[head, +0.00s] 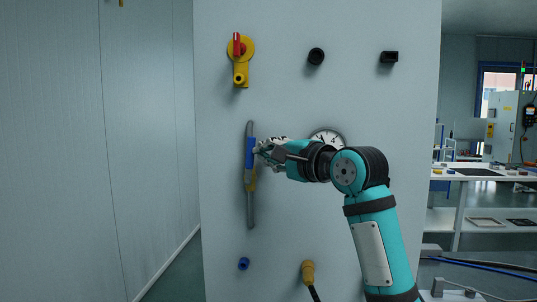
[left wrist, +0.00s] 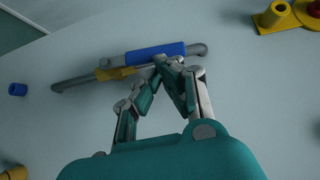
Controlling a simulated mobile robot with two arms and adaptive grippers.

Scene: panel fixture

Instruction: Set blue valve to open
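The blue valve's handle (head: 249,152) lies lengthwise along a grey vertical pipe (head: 250,212) on the white panel, above a small yellow valve body (head: 250,181). My left gripper (head: 262,152) is at the handle's right side in the head view. In the left wrist view, the blue handle (left wrist: 156,53) runs along the pipe, with the yellow body (left wrist: 116,73) at its left end. My left gripper's fingertips (left wrist: 169,65) are together at the handle's near edge. They look shut with nothing between them; whether they touch the handle is unclear. My right gripper is not in view.
A yellow valve with a red handle (head: 237,46) is at the panel's upper left. A gauge (head: 328,138) is partly behind my arm. A blue plug (head: 244,264) and yellow connector (head: 308,272) sit low.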

